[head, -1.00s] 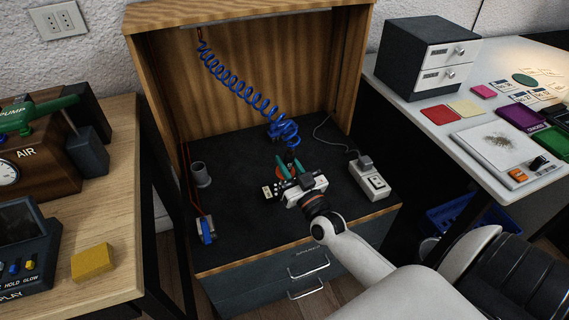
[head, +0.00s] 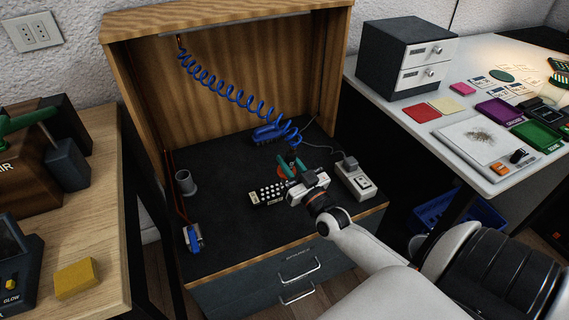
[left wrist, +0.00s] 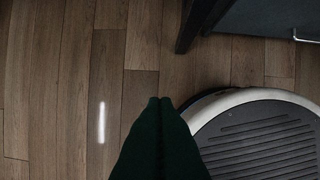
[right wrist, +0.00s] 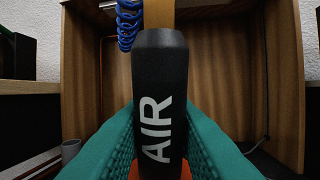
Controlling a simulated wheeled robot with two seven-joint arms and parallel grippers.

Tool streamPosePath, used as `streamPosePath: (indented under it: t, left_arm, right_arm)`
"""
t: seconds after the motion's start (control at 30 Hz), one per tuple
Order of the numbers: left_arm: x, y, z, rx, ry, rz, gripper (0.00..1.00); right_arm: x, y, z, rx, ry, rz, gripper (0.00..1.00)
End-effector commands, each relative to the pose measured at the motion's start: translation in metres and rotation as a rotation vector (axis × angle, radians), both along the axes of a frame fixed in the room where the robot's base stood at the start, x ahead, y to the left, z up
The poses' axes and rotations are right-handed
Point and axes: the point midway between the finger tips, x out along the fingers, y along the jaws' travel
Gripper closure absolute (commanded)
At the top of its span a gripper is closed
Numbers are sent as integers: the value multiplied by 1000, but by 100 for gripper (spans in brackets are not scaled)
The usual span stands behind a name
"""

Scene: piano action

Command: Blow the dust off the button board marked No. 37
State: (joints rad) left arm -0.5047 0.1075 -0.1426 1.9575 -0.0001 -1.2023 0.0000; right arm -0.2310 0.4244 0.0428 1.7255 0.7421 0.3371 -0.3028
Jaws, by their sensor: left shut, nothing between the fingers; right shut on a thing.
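My right gripper (head: 290,164) is shut on a black air tool marked AIR (right wrist: 158,100), which stands upright between its green fingers in the right wrist view. A blue coiled hose (head: 225,90) hangs from the cabinet top down toward the tool. A dark button board (head: 268,193) with rows of pale buttons lies on the cabinet's black floor, just left of the gripper's wrist and apart from it. Its number and any dust are too small to make out. My left gripper (left wrist: 160,103) is shut and empty over the wooden floor, outside the head view.
In the wooden cabinet (head: 228,25) stand a grey cup (head: 186,183), a blue clamp-like item (head: 194,238) and a white socket box (head: 355,181). A white table (head: 420,120) at right holds coloured pads and a drawer unit (head: 405,58). A wooden bench is at left.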

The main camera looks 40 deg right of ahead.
Motion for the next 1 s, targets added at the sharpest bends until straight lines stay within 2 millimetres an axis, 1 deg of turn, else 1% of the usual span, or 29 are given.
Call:
streamPosePath:
  t: [0.43, 0.7, 1.0]
  left_arm:
    - [1, 0, 7, 0, -3, 1, 100]
    - [4, 0, 15, 0, -17, 1, 100]
    - [5, 1, 19, 0, -20, 1, 100]
  right_arm:
    - [-5, -21, 1, -3, -2, -1, 100]
    - [-8, -32, 1, -2, -1, -1, 100]
    - [-7, -36, 1, -2, -2, -1, 100]
